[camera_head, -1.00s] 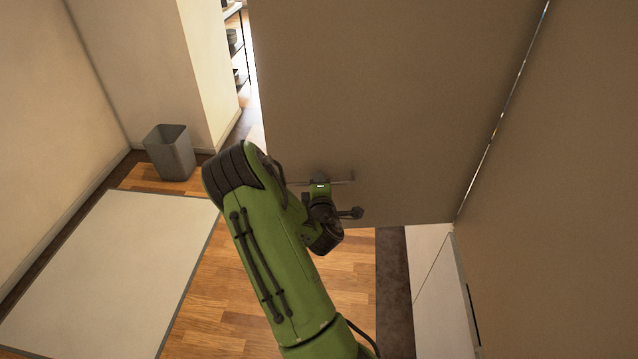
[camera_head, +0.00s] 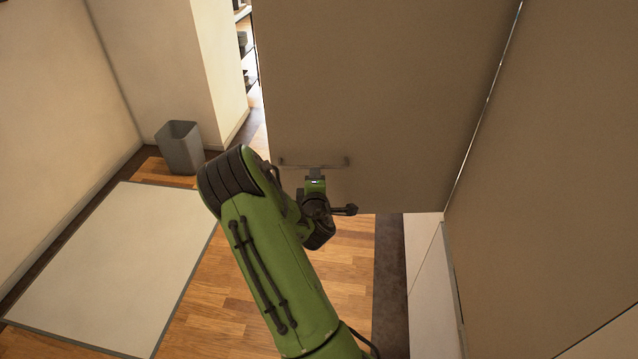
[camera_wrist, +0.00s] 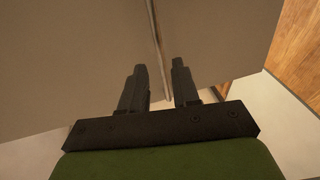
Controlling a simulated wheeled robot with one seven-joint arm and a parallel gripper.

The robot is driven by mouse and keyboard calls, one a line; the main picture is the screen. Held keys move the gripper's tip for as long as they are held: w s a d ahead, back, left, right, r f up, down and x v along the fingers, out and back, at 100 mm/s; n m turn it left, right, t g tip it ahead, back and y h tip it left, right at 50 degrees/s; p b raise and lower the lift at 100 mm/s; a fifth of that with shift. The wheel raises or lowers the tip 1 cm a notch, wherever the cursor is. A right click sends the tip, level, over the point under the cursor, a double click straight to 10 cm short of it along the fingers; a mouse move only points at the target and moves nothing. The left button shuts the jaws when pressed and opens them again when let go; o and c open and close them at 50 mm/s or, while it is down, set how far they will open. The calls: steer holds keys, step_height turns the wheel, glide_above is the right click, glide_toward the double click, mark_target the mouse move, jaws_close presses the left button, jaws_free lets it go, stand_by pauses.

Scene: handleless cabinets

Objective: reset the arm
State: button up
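In the wrist view my gripper's two dark fingers (camera_wrist: 160,85) are spread apart. My green arm reaches up from the bottom of the head view and bends toward the door.
A tall grey-brown panel (camera_head: 560,200) stands close on the right, with a white low surface (camera_head: 428,300) beside it. A grey bin (camera_head: 180,148) and a pale rug (camera_head: 110,265) lie to the left. Wooden floor (camera_head: 225,300) is open around my arm.

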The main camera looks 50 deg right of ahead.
steer(key=shift+w, duration=0.1)
stand_by(0.3)
steer(key=s+a+r+m+g+y, duration=0.15)
steer(key=a+r+m+y, duration=0.3)
steer(key=a, duration=0.55)
steer(key=s+a+r+m+g+y, duration=0.1)
steer(key=s+a+r+m+y, duration=0.15)
steer(key=a+r+m, duration=0.55)
steer(key=s+a+r+n+g+y, duration=0.2)
steer(key=s+a+n+y, duration=0.2)
steer(key=s+a, duration=1.3)
steer(key=shift+a+y, duration=0.4)
steer(key=shift+a, duration=0.1)
